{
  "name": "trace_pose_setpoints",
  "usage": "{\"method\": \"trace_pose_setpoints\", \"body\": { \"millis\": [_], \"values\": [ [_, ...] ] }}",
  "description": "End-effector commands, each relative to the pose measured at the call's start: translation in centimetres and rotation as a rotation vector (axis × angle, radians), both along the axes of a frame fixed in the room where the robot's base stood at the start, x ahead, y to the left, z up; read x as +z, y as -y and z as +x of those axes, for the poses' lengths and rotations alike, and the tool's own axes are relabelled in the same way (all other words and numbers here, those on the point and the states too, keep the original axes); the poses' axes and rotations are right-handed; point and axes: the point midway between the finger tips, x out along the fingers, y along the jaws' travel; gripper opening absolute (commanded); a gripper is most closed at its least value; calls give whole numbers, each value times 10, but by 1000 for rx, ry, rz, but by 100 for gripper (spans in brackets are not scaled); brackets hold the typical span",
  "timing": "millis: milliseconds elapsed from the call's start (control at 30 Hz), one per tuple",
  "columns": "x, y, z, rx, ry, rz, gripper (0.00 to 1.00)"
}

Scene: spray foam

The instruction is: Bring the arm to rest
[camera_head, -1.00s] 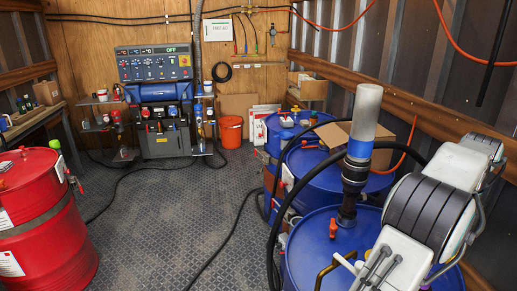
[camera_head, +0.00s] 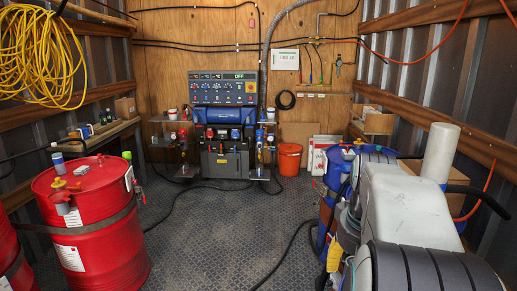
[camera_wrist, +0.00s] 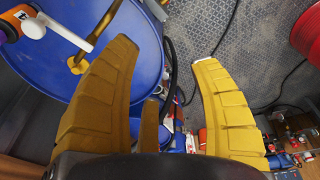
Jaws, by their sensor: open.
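In the head view my white and grey arm (camera_head: 410,215) is folded large in the right foreground. It covers most of the blue drums (camera_head: 328,205), and my gripper cannot be made out clearly there.
A red drum (camera_head: 95,215) stands at left, another at the left edge. The control machine (camera_head: 226,125) stands at the back wall beside an orange bucket (camera_head: 289,158). Black hoses cross the open floor (camera_head: 205,235). A yellow cable coil (camera_head: 40,55) hangs at upper left.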

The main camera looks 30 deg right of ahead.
Motion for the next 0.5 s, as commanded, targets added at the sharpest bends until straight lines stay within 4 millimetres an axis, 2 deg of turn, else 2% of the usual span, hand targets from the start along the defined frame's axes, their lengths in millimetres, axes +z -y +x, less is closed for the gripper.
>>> {"method": "trace_pose_setpoints", "body": {
  "millis": [33,200,300,500],
  "values": [
    [0,-29,6,69,15,-11,56],
    [-10,-106,8,258,63,-32,56],
    [-19,-144,0,361,92,-39,56],
    [-38,-197,-23,525,143,-39,56]
  ]
}}
